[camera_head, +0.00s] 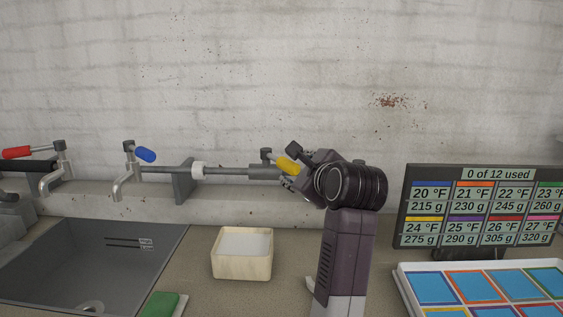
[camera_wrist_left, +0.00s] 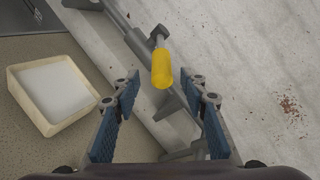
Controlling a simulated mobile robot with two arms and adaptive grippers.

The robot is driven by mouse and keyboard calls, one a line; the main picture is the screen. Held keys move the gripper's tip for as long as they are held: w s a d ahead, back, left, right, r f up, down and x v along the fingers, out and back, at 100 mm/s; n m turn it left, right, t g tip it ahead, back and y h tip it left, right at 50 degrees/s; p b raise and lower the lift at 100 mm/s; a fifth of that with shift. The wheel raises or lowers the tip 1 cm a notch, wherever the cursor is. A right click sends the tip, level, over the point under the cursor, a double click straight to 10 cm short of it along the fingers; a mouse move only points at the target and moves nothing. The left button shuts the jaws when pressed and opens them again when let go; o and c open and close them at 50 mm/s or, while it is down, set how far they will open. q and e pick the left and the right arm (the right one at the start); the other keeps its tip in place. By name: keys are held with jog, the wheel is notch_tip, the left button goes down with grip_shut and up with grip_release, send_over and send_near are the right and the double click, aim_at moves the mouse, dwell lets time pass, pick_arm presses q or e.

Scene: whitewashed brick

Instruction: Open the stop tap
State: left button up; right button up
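The stop tap is a valve with a yellow lever (camera_head: 285,164) on the grey pipe along the wall; the lever sticks out toward the lower right. My left gripper (camera_head: 291,168) is right at the lever and hides part of it. In the left wrist view, the yellow lever (camera_wrist_left: 162,68) lies ahead, in line with the gap between the blue-padded fingers (camera_wrist_left: 160,98). The fingers are apart, and neither pad visibly touches the lever. My right gripper is in neither view.
A blue-handled tap (camera_head: 145,155) and a red-handled tap (camera_head: 17,152) stand left over a grey sink (camera_head: 70,265). A cream box (camera_head: 242,267) sits below the pipe. A display board (camera_head: 478,168) and a tray of coloured squares (camera_head: 403,270) are at right.

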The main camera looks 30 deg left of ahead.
aim_at(289, 167)
pick_arm(q)
jog(key=shift+w, duration=0.15)
jog(key=shift+r, duration=0.15)
jog(key=p+x, duration=0.2)
jog(key=x, duration=0.4)
jog(key=shift+a, duration=0.15)
jog(key=shift+w, duration=0.1)
grip_shut()
